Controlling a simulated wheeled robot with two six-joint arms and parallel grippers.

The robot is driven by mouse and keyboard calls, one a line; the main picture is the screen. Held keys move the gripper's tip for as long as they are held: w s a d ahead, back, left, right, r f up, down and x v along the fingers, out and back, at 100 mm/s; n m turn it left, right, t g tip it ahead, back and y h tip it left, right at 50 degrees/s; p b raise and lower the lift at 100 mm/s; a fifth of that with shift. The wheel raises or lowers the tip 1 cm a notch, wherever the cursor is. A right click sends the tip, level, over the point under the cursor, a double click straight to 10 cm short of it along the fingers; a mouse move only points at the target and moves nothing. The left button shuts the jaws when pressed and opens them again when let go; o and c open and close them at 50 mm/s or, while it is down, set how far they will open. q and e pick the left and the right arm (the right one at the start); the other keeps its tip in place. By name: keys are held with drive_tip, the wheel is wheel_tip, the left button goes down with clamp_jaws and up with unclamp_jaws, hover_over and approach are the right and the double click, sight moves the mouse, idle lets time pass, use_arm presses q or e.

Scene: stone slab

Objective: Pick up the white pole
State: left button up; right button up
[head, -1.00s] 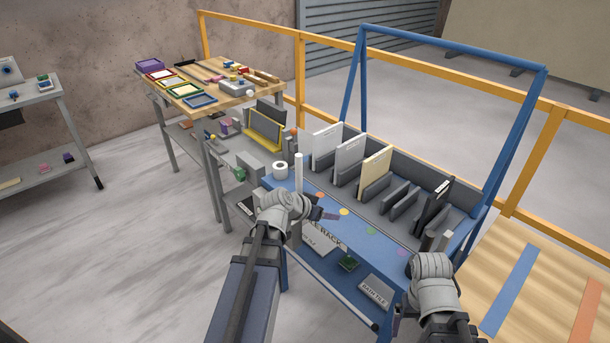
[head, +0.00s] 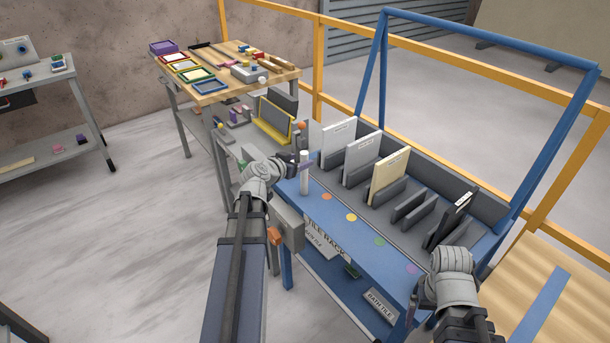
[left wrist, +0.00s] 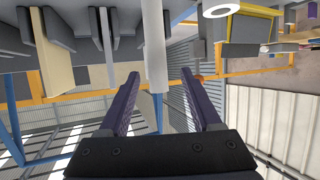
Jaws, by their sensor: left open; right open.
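The white pole (head: 304,182) stands upright near the left end of the blue tile rack (head: 335,208). It also shows in the left wrist view (left wrist: 156,40), between the two open fingers in the picture. My left gripper (head: 301,160) is open at the upper part of the pole, with a dark finger across it in the head view. I cannot tell whether the fingers touch it. My right gripper (head: 414,299) is open and apart from the pole, low at the rack's front right; its fingers are mostly hidden.
Tiles, including a cream one (head: 388,174), stand in grey slots behind the pole. A wooden-topped table (head: 215,95) with coloured trays stands at the back left. Yellow rails (head: 345,105) run behind. A white roll (left wrist: 221,9) shows in the left wrist view.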

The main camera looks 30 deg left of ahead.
use_arm(q)
drive_tip(key=b+x, duration=0.1)
drive_tip(key=x, duration=0.5)
drive_tip(key=shift+d+r+b, duration=0.15)
drive_tip(key=shift+b, duration=0.15)
drive_tip(key=shift+w, duration=0.1)
drive_tip(key=shift+c, duration=0.3)
clamp_jaws()
idle(0.8)
